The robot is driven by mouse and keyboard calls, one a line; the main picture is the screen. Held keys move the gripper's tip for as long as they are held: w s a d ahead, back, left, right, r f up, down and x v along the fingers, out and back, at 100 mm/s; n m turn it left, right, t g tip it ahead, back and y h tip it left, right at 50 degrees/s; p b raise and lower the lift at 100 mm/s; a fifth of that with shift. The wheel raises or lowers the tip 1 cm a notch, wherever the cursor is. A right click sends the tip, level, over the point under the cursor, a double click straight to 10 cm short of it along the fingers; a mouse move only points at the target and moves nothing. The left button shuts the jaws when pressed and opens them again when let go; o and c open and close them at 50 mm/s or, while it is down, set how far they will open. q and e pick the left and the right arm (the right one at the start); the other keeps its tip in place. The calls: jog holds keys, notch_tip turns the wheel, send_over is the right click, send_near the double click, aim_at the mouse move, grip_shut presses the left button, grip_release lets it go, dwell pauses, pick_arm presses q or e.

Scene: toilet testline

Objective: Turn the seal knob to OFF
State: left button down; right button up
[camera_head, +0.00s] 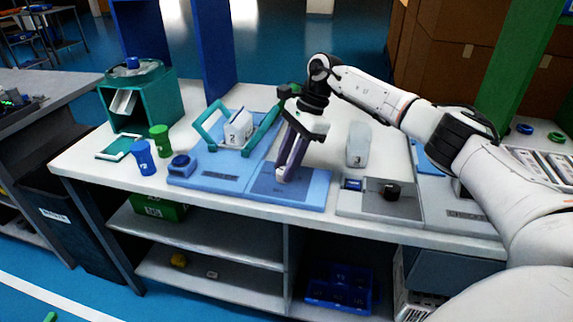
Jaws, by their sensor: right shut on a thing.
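My right gripper (285,172) reaches down from above with its fingers pointing at a blue panel (316,192) with a dark face. It is shut on a small pale knob (281,179) on that panel, which I take to be the seal knob. The fingertips cover much of the knob, so its pointer direction cannot be told. The panel's small lettering is too blurred to read. My left gripper is not in view.
Left of the panel are a blue station with a teal frame (206,130), a blue round part (181,165), a blue cup (143,157) and a green cup (160,139). A black knob (391,191) sits on a grey panel at right. A pale rounded piece (358,145) stands behind.

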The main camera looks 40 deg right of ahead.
jog(key=shift+n, duration=0.6)
jog(key=o, duration=1)
jog(key=shift+o, duration=0.2)
jog(key=v, duration=1)
jog(key=shift+w+r, duration=0.2)
jog(key=shift+w, duration=0.1)
